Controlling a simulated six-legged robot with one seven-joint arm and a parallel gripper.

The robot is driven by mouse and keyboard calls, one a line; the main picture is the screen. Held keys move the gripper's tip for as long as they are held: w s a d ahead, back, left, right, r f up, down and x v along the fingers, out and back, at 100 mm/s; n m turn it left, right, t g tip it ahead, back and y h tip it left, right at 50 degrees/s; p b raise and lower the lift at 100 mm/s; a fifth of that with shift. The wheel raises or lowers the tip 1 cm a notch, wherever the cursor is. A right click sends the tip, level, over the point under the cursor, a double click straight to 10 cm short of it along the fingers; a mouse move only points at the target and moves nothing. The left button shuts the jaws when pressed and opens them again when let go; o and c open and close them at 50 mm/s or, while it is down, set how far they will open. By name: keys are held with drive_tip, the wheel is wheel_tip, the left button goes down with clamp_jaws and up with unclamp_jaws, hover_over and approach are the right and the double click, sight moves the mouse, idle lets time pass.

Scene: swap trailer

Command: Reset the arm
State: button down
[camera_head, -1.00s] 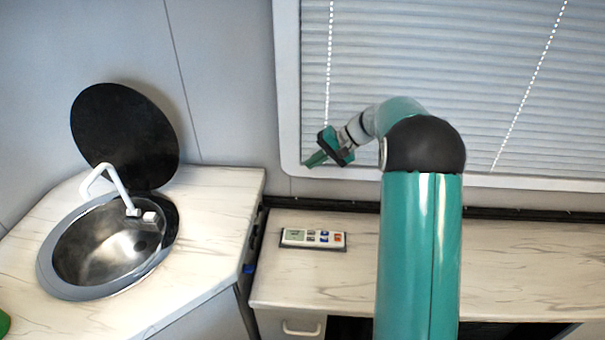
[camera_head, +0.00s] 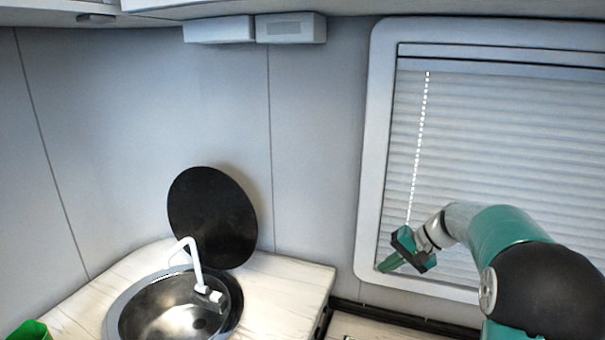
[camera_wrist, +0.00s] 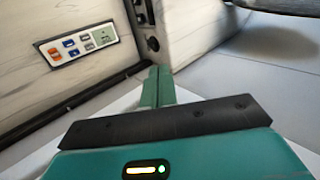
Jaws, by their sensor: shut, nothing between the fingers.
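My gripper (camera_head: 388,264) is in the right half of the head view, in front of the lower left part of the blind-covered window. It points down and to the left, clear of the counter. In the wrist view, its two green fingers (camera_wrist: 158,84) lie together with nothing between them. My bent teal arm, with a black joint, fills the lower right of the head view.
A round metal sink (camera_head: 165,312) with a white tap (camera_head: 192,262) and a raised black lid (camera_head: 212,215) is at left. A green object (camera_head: 30,331) sits at the lower left corner. The blind (camera_head: 500,150) hangs behind my arm. A control panel (camera_wrist: 82,45) shows in the wrist view.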

drive_tip(key=s+a+r+n+h, duration=0.1)
drive_tip(key=s+a+r, duration=0.15)
drive_tip(key=s, duration=0.25)
drive_tip(key=s+a+r+h, duration=0.1)
drive_tip(key=s+a+r, duration=0.1)
drive_tip(key=s+r, duration=0.15)
drive_tip(key=s+a+n+t+h, duration=0.2)
drive_tip(key=s+h, duration=0.3)
drive_tip(key=s, duration=1.9)
drive_tip(key=shift+s+a+f+n+t+h, duration=0.15)
drive_tip(key=shift+a+f+n+t+h, duration=0.2)
drive_tip(key=shift+a, duration=0.35)
drive_tip(key=shift+a+r, duration=0.1)
